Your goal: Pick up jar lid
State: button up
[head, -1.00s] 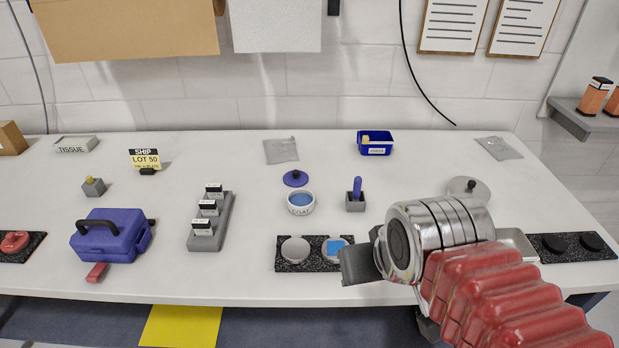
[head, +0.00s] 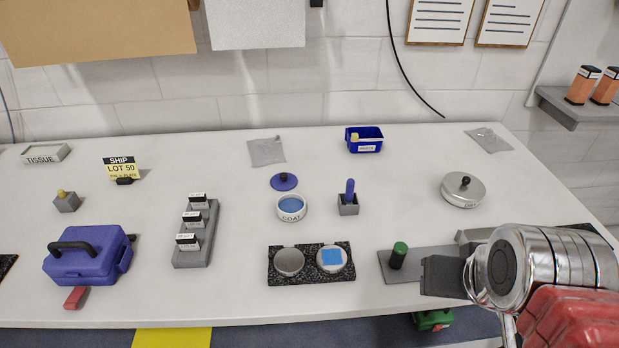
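A blue jar lid (head: 284,182) with a small round knob lies flat on the white table. Just in front of it stands an open white jar (head: 292,208) labelled COAT, with blue contents. The lid is apart from the jar. My gripper (head: 440,277) is at the lower right, well to the right and nearer the front edge than the lid. Its dark grey end points left, and nothing shows held in it. Its fingers are seen side-on, so the gap between them is hidden.
A grey block with a blue handle (head: 348,204) stands right of the jar. A black speckled holder with two round discs (head: 268,267) lies in front. A green-topped peg (head: 398,256) is just left of my gripper. A silver lidded dish (head: 463,190) stands at right.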

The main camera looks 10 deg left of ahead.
aim_at(281, 182)
jog(key=z, duration=1.3)
jog(key=k, duration=0.8)
jog(key=u, duration=1.75)
jog(key=i, duration=0.45)
jog(key=z, duration=0.05)
